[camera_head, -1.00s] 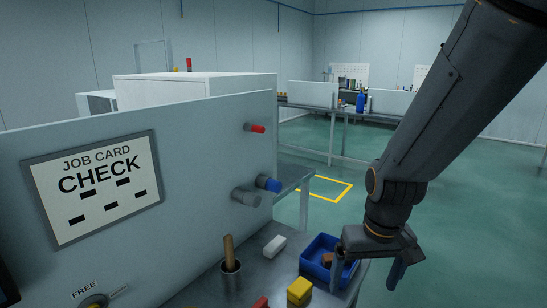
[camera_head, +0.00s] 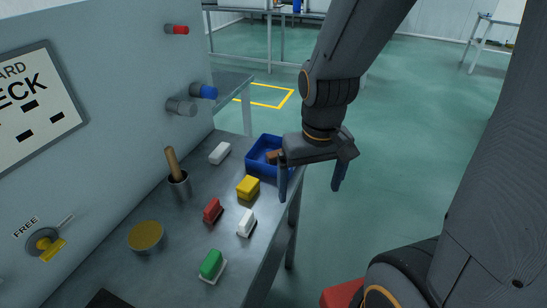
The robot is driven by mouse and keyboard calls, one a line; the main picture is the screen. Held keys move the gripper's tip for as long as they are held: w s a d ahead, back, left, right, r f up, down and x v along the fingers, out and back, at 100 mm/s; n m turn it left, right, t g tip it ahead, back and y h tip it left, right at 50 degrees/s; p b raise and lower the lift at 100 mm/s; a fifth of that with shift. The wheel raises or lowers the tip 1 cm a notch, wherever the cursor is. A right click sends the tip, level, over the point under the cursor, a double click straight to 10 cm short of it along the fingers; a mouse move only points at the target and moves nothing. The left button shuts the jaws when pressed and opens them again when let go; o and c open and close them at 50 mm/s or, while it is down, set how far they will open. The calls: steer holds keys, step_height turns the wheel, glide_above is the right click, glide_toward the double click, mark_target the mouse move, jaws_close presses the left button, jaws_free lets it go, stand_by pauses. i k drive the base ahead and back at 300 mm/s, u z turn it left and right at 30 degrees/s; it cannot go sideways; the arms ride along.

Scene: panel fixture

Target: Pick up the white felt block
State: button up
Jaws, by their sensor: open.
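Two white blocks are on the grey metal bench. One white block (camera_head: 246,223) stands near the bench's front edge, between a red block (camera_head: 213,211) and a green block (camera_head: 211,264). The other white block (camera_head: 220,153) lies farther back, near the panel and left of the blue bin. I cannot tell for certain which is the felt one. My gripper (camera_head: 311,183) is open and empty, fingers pointing down. It is right of both white blocks, by the bench's right edge, with its left finger in front of part of the blue bin.
A blue bin (camera_head: 256,168) with a brown piece inside sits at the bench's far end. A yellow block (camera_head: 248,187), a metal cup with a wooden handle (camera_head: 179,186) and a round yellow-topped tin (camera_head: 146,236) share the bench. The upright panel (camera_head: 120,120) with knobs bounds the left.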

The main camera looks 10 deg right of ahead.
mark_target(217, 156)
steer(key=k, duration=0.65)
steer(key=z, duration=0.15)
steer(key=i, duration=1.05)
steer(key=u, duration=0.85)
